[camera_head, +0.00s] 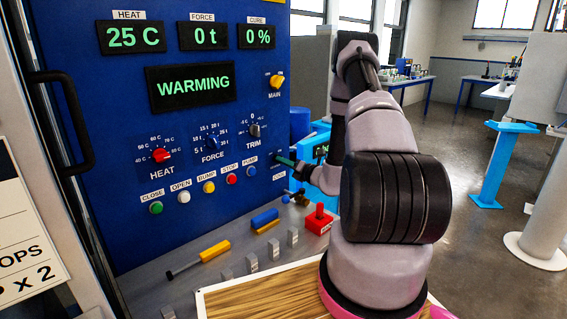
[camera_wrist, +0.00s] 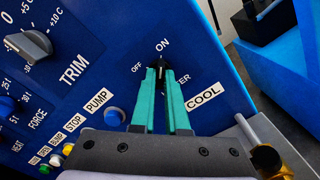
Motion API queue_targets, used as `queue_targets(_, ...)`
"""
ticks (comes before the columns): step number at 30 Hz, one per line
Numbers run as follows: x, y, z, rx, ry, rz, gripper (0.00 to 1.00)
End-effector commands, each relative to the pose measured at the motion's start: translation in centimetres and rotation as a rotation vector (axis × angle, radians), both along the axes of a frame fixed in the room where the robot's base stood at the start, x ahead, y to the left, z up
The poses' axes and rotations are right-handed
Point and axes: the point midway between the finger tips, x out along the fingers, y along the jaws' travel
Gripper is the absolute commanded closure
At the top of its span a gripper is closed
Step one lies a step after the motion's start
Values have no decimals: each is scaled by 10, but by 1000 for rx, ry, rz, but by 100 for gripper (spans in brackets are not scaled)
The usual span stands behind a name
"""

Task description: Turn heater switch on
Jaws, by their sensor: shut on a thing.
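The heater switch (camera_wrist: 161,66) is a small black knob on the blue panel, with OFF and ON printed around it and a label partly hidden by my finger, ending in "ER". My gripper (camera_wrist: 162,76) has its two green fingers shut on this knob. The visible part of the knob points toward ON; its lower part lies between the fingertips. In the head view my gripper (camera_head: 285,161) reaches the panel's right edge, and the switch is too small and covered to make out. The status display (camera_head: 191,85) reads WARMING and the HEAT display (camera_head: 135,37) reads 25 C.
The TRIM dial (camera_head: 254,130), the yellow MAIN switch (camera_head: 277,82) and the blue PUMP button (camera_head: 252,170) are close by on the panel. Open floor shows at the right.

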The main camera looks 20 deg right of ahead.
Motion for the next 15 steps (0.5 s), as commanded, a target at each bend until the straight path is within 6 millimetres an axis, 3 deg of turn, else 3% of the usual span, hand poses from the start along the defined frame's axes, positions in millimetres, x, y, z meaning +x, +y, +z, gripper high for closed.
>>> queue_targets(2, -2, 0, -2, 0, 6, 0, 100)
queue_targets(3, -2, 0, -2, 0, 6, 0, 80)
queue_targets(5, -2, 0, -2, 0, 5, -1, 57)
queue_targets(15, -2, -1, -1, -1, 2, -1, 57)
